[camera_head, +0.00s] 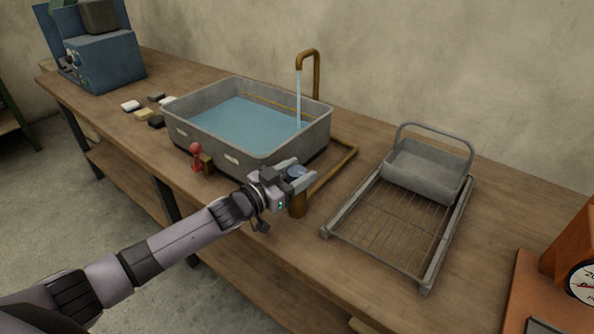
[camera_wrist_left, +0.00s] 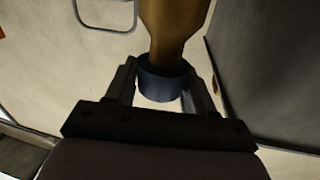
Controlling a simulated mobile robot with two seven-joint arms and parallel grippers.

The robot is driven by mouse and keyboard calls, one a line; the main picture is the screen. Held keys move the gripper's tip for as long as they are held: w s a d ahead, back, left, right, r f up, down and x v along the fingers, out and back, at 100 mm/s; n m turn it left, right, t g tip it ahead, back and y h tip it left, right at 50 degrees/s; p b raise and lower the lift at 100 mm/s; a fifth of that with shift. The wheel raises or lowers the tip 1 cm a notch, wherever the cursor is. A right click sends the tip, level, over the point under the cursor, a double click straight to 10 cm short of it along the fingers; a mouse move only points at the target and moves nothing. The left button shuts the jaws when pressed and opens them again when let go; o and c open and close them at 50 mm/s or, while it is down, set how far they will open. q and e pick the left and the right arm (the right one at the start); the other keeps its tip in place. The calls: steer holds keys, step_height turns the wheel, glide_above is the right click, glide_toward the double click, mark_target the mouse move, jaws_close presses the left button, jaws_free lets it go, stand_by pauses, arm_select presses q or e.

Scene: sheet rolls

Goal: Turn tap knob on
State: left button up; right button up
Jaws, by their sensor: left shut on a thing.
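The tap knob (camera_head: 298,172) is a blue-grey round cap on top of a brass post (camera_head: 298,205) at the bench's front, right of the basin. My left gripper (camera_head: 300,178) is shut on the knob, a finger on each side of it. In the left wrist view the dark knob (camera_wrist_left: 163,82) sits between the fingers, with the brass post (camera_wrist_left: 172,28) beyond it. A brass pipe (camera_head: 335,170) leads from the post toward the curved brass spout (camera_head: 308,68). Water (camera_head: 299,105) runs from the spout into the grey basin (camera_head: 245,158). My right gripper is out of view.
A red-knobbed lever (camera_head: 196,156) stands at the basin's front. A grey wire rack with a roller tray (camera_head: 425,173) lies to the right. Several small blocks (camera_head: 144,115) lie left of the basin. A dial scale (camera_head: 575,270) stands at far right.

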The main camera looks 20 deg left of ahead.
mark_target(290, 178)
arm_select(q)
steer(key=shift+h, duration=0.3)
steer(key=o, duration=0.9)
steer(key=shift+o, duration=0.2)
steer(key=shift+v, duration=3.6)
steer(key=shift+r, duration=0.1)
